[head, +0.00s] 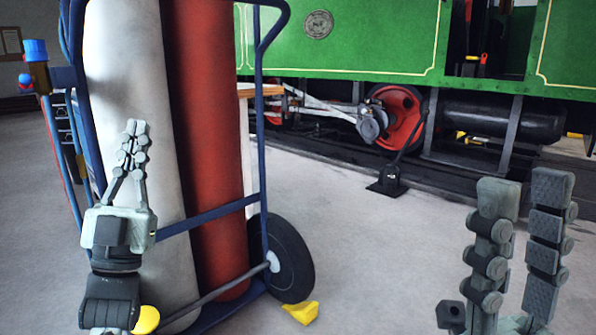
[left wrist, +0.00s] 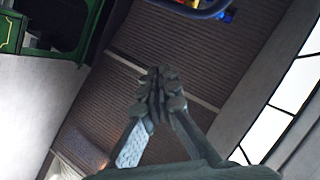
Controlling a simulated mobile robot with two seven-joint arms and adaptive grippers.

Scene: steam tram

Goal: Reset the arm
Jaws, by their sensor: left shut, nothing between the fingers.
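My left gripper (head: 136,128) points upward at the left of the head view, in front of the gas cylinders. Its fingertips meet and it is empty. In the left wrist view the same closed fingers (left wrist: 158,82) point up towards the ceiling. My right gripper (head: 524,190) is at the lower right of the head view, also pointing upward. Its two fingers stand apart with nothing between them. Most of the right arm is out of view.
A blue hand cart (head: 225,208) carries a grey cylinder (head: 135,75) and a red cylinder (head: 208,120) close by my left arm. A yellow wedge (head: 301,312) lies by its wheel. The green tram (head: 385,35) stands behind.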

